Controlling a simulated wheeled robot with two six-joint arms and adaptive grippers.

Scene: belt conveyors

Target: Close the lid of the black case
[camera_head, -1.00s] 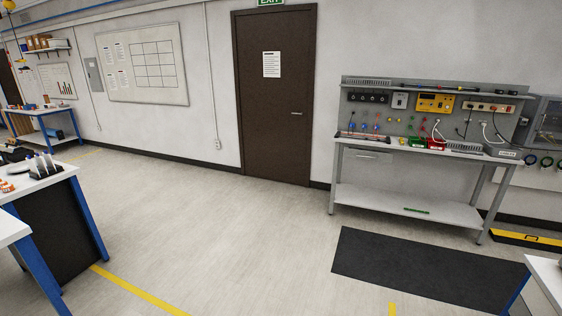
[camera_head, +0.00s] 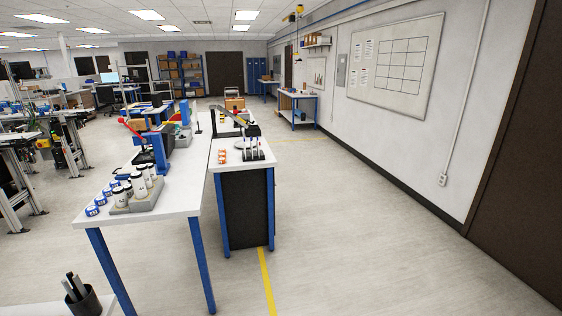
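No black case and no lid can be made out in the head view. Neither of my grippers shows in the picture, so I cannot see whether they are open or shut.
A white-topped table with blue legs (camera_head: 190,208) stands left of centre, bearing white-capped jars (camera_head: 120,195). A second bench (camera_head: 262,165) stands behind it. A black pen cup (camera_head: 80,296) is at lower left. Open floor (camera_head: 370,250) lies to the right, below the wall and whiteboard (camera_head: 395,66).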

